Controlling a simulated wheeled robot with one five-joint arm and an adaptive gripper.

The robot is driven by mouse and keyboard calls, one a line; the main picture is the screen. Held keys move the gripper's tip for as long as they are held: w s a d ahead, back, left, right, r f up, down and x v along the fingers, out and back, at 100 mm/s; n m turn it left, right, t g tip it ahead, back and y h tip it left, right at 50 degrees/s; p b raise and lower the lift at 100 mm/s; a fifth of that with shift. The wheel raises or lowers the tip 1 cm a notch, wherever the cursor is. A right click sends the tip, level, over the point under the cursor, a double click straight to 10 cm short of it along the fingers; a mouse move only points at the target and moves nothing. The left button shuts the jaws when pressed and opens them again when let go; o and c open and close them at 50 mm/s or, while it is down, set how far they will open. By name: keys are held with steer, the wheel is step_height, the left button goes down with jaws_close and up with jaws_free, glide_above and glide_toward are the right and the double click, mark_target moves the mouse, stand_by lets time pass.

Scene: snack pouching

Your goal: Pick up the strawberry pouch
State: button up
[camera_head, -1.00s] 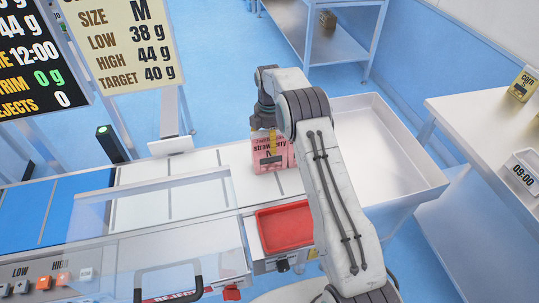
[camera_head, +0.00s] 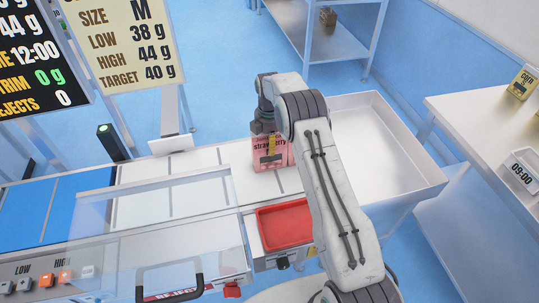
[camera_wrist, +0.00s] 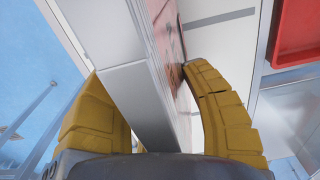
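The pink strawberry pouch (camera_head: 262,160) stands upright on the white conveyor (camera_head: 206,186), near the conveyor's right end. My gripper (camera_head: 268,146) is over it from above, with a yellow finger in front of its face. In the wrist view the pouch (camera_wrist: 172,60) runs between the two yellow fingers of my gripper (camera_wrist: 142,92), one finger on each side. The pouch's upper part is partly hidden by my gripper.
A red tray (camera_head: 285,228) sits in front of the conveyor. A large white bin (camera_head: 420,187) stands to the right, partly behind my arm. A side table (camera_head: 460,112) at the far right holds a yellow corn box (camera_head: 522,84). A clear guard covers part of the conveyor at left.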

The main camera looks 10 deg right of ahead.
steer(key=c, duration=0.6)
steer(key=shift+c, duration=0.2)
steer(key=shift+a+r, duration=0.3)
steer(key=shift+a, duration=0.1)
steer(key=a+r+b, duration=0.1)
steer(key=a+r, duration=0.2)
steer(key=a, duration=0.3)
steer(key=a+r+b, duration=0.1)
steer(key=a+r, duration=0.3)
steer(key=a, duration=0.3)
steer(key=shift+r, duration=0.25)
steer(key=shift+a, duration=0.2)
